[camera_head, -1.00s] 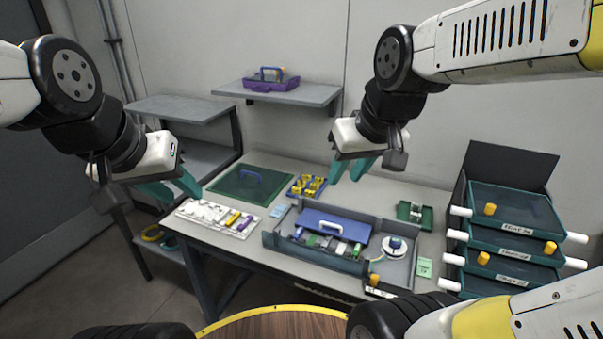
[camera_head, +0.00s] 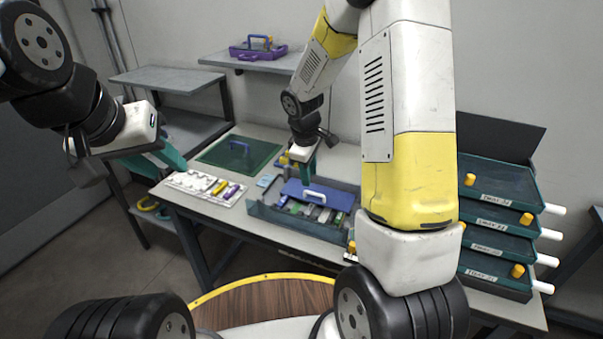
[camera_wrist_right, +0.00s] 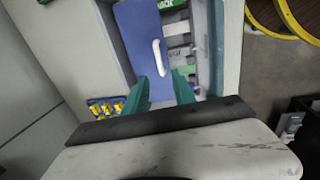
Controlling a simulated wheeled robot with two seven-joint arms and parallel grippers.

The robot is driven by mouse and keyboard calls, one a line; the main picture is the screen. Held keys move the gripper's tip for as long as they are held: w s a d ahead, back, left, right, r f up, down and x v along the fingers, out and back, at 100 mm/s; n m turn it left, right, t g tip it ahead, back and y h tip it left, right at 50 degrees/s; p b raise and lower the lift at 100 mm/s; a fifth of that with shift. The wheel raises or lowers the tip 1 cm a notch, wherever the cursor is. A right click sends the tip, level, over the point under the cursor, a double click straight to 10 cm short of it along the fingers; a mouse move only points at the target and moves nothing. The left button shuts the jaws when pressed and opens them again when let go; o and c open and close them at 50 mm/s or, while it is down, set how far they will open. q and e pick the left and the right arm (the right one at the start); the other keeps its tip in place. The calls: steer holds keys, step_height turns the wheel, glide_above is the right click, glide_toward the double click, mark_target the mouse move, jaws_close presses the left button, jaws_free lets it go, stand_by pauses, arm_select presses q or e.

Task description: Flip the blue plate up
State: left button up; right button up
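The blue plate (camera_head: 330,198) lies flat over part of the grey case (camera_head: 275,213) on the table, with a pale handle (camera_head: 314,196) on top. In the right wrist view the blue plate (camera_wrist_right: 133,30) and its handle (camera_wrist_right: 160,57) lie just ahead of the fingers. My right gripper (camera_head: 305,177) is above the plate's back left part; in the wrist view its teal fingers (camera_wrist_right: 161,75) are apart and empty, with the handle in line with the gap. My left gripper (camera_head: 168,163) hangs open and empty, left of the case, near the white tray.
A white tray (camera_head: 188,182) of small parts and a green mat (camera_head: 220,155) lie left of the case. Stacked teal drawers (camera_head: 490,215) stand at the right. My right arm hides the case's right part. A purple case (camera_head: 250,54) sits on the wall shelf.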

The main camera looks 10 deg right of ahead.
mark_target(310, 193)
steer(key=f, duration=0.4)
steer(key=w+f, duration=0.1)
steer(key=f, duration=0.1)
steer(key=shift+d, duration=0.35)
steer(key=shift+c, duration=0.4)
jaws_close()
stand_by(0.7)
